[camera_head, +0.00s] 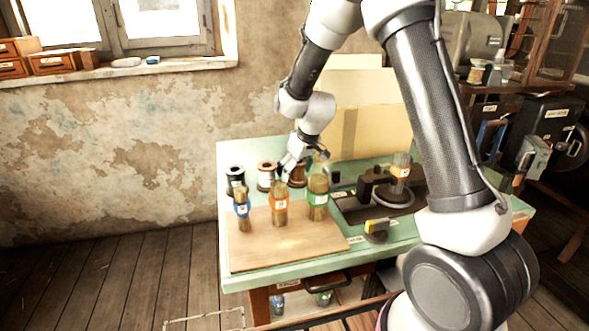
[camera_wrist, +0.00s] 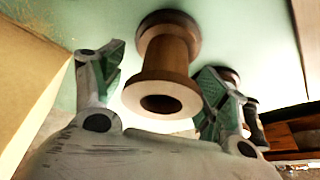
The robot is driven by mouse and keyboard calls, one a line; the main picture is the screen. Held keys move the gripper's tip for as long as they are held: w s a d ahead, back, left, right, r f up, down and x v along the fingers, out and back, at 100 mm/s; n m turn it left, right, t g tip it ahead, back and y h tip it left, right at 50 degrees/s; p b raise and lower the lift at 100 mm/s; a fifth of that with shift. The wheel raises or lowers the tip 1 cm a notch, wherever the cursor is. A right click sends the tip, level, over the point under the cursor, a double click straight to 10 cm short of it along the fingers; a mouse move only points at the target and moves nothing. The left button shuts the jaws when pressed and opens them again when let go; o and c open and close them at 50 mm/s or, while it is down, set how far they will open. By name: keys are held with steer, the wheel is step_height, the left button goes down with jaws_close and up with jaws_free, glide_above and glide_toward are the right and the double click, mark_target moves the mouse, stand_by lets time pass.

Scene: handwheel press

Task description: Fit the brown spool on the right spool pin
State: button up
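The brown spool (camera_head: 298,178) stands on the green table, rightmost of three spools in a row at the back left. In the wrist view a brown spool (camera_wrist: 166,55) with a pale end flange (camera_wrist: 161,98) shows between my two fingers. My gripper (camera_head: 292,161) is over the spool row and partly hides the brown spool. In the wrist view my gripper (camera_wrist: 155,80) has its fingers spread on either side of the spool, with gaps showing. I cannot make out the right spool pin clearly in either view.
A black spool (camera_head: 235,180) and a copper-coloured spool (camera_head: 266,176) stand to the left. A dark device (camera_head: 360,203) lies right. A cardboard box (camera_head: 375,125) stands behind.

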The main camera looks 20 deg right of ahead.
steer(key=w+a+r+v, duration=0.1)
steer(key=w+v, duration=0.1)
steer(key=v, duration=1.7)
steer(key=shift+w+r, duration=0.2)
